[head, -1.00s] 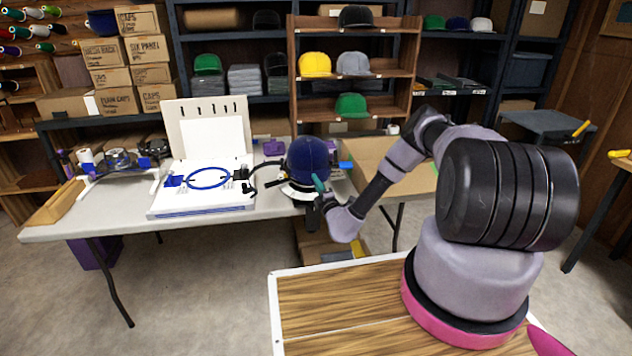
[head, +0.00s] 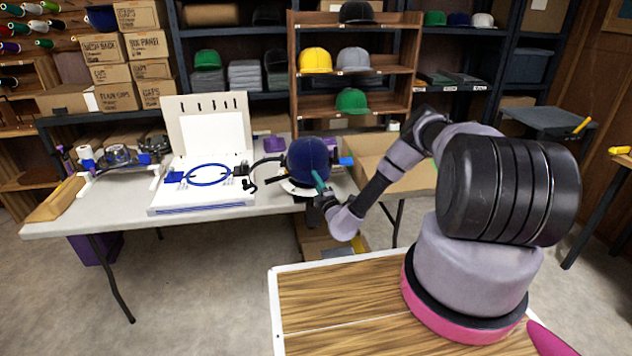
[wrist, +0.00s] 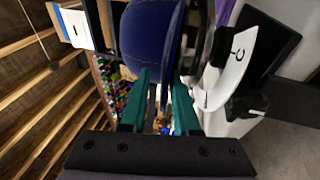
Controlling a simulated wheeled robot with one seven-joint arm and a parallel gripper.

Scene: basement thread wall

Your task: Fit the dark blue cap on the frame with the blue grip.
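The dark blue cap (head: 307,157) sits crown up at the right end of the table, on or just above a rounded frame with a white and black base (head: 295,188). Whether it is fully down on the frame is hidden. A small blue grip (head: 346,161) shows just right of the cap. My gripper (head: 319,182) has its teal fingertips at the cap's near right side. In the wrist view the cap (wrist: 150,35) fills the space beyond the fingertips (wrist: 160,80). A gap shows between the fingers; whether they clamp the cap's edge is unclear.
A white case with a flat blue hoop (head: 209,175) stands left of the cap. Another cap frame (head: 118,158) is at the table's left end. An open cardboard box (head: 395,172) is at the right. Shelves with caps (head: 352,60) stand behind.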

